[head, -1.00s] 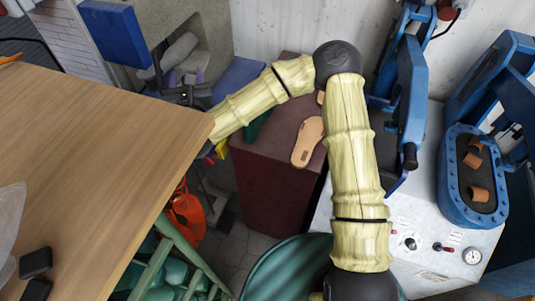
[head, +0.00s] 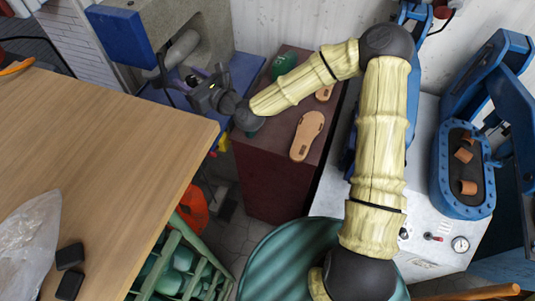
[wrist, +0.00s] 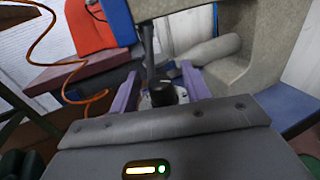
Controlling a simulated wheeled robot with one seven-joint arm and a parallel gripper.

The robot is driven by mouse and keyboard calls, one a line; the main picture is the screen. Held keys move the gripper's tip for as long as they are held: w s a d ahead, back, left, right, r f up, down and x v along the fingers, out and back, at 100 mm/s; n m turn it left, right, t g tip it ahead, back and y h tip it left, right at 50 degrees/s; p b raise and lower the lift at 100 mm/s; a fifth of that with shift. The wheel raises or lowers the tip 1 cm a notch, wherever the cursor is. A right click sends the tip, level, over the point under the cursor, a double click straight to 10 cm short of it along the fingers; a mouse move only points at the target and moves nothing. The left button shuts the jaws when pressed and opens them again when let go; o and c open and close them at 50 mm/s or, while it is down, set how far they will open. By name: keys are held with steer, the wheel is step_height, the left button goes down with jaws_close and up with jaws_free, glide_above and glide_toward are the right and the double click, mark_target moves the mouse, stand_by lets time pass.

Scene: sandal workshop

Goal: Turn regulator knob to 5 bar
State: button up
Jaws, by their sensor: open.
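The head view shows a small black knob (head: 403,233) on the front of the pale press body, close to my arm's edge, which I take as the regulator knob. A round white pressure gauge (head: 460,244) sits to its right; its reading is too small to tell. My gripper (head: 207,92) is far left of them, by a grey machine. In the wrist view, its purple fingers (wrist: 160,84) are spread apart. A dark round-ended part (wrist: 163,92) shows between them; I cannot tell whether they touch it.
A blue press tray (head: 446,203) holds leather pieces. A tan sole (head: 307,135) lies on a maroon cabinet (head: 262,165). A wooden table (head: 100,130) fills the left. A green round container (head: 290,262) stands in front.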

steer(key=shift+w+g, duration=0.1)
steer(key=shift+g, duration=0.2)
steer(key=f+b+v, duration=0.1)
steer(key=b+v, duration=1.7)
step_height(320, 180, down, 11)
steer(key=a+n+g+h+p, duration=0.1)
steer(key=n+g+h+p, duration=0.3)
steer(key=n, duration=0.3)
steer(key=s+d+f+n+g+h+p, duration=0.2)
steer(key=d+f+n+h+p, duration=0.1)
steer(key=d+f+n, duration=0.3)
steer(key=shift+s+d+f+n+g+h, duration=0.3)
steer(key=shift+s+d+n+h, duration=0.1)
steer(key=shift+n+h, duration=0.6)
